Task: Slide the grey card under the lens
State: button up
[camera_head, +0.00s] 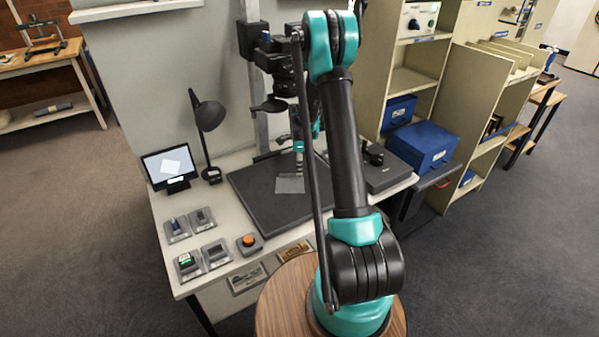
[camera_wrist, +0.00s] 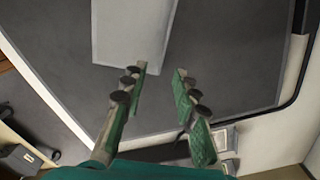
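The grey card (camera_head: 289,185) lies flat on the dark baseboard (camera_head: 262,205) of the copy stand. In the wrist view the card (camera_wrist: 130,30) is a pale sheet at the top, with its near edge by my fingertips. My gripper (camera_wrist: 160,70) is open; its left fingertip overlaps the card's near corner, and its right fingertip is over bare board. I cannot tell whether it touches the card. In the head view my gripper (camera_head: 298,174) is low over the card, partly hidden by my arm. The camera with its lens (camera_head: 285,86) hangs on the column above the board.
A black lamp (camera_head: 208,116) stands left of the board. Several small devices (camera_head: 200,218) and an orange button (camera_head: 249,240) are at the table's front left. Blue boxes (camera_head: 423,146) are at right.

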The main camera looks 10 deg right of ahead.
jog(key=shift+r, duration=2.5)
jog(key=shift+s, duration=0.1)
